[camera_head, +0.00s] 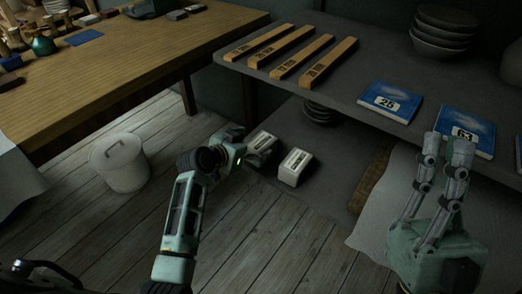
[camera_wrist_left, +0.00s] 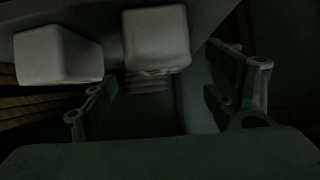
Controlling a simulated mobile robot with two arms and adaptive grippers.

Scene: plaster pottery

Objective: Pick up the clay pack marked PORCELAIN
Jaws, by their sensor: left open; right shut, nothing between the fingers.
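Two pale clay packs with dark markings lie on the low shelf in the head view: one (camera_head: 262,143) beside my left gripper, partly hidden by it, and one (camera_head: 295,167) to its right. The lettering is too small to read, so I cannot tell which says PORCELAIN. In the left wrist view, one pale pack (camera_wrist_left: 157,40) is ahead of the gap between the fingers, and another (camera_wrist_left: 57,55) is to the left. My left gripper (camera_wrist_left: 168,95) is open, with nothing clearly between its fingers. My right gripper (camera_head: 448,145) is shut and empty, in front of the upper shelf.
The upper grey shelf (camera_head: 330,75) overhangs the packs, carrying wooden bars (camera_head: 290,54), blue booklets (camera_head: 390,101) and stacked bowls (camera_head: 443,32). More bowls (camera_head: 319,113) sit below. A white lidded bucket (camera_head: 119,165) stands on the floor left of my arm, near a wooden table (camera_head: 140,62).

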